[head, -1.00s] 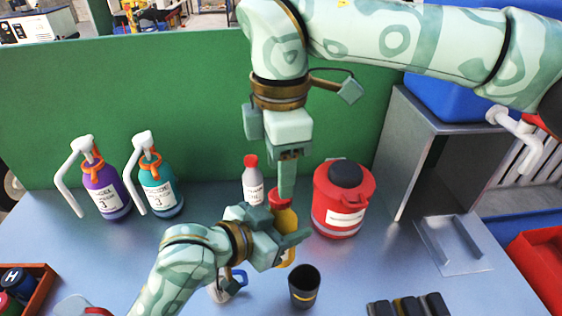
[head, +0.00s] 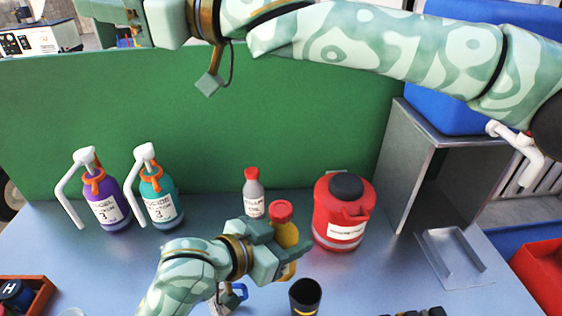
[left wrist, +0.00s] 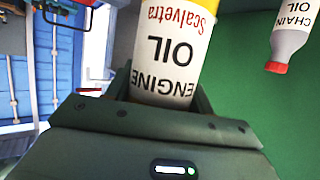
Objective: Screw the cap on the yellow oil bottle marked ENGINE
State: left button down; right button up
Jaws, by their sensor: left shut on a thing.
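The yellow ENGINE oil bottle (head: 287,236) stands upright at the middle of the bench, with a red cap (head: 281,211) on its top. I cannot tell how tightly the cap sits. My left gripper (head: 280,257) is shut around the bottle's body from the left and hides part of it.
A grey bottle with a red cap (head: 253,196) stands behind, marked CHAIN OIL in the left wrist view (left wrist: 292,32). A red canister (head: 342,218) is close on the right. A black cup (head: 305,296) stands in front. Purple (head: 108,209) and teal (head: 160,205) pump bottles stand left.

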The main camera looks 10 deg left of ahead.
jog(key=w+d+f+m+t+h, duration=0.1)
jog(key=w+f+m+t+h, duration=0.3)
jog(key=w+t, duration=0.15)
jog(key=n+g+h, duration=0.7)
jog(key=n+h, duration=0.6)
jog(key=h, duration=0.2)
send_over(281, 207)
jog(key=f, duration=1.6)
jog(key=shift+s+a+f, duration=0.15)
jog(key=shift+s+f, duration=0.05)
jog(key=shift+f, duration=0.1)
jog(key=shift+w+d+n, duration=0.2)
jog(key=shift+n, duration=0.4)
jog(key=shift+f, duration=0.1)
jog(key=shift+f, duration=3.9)
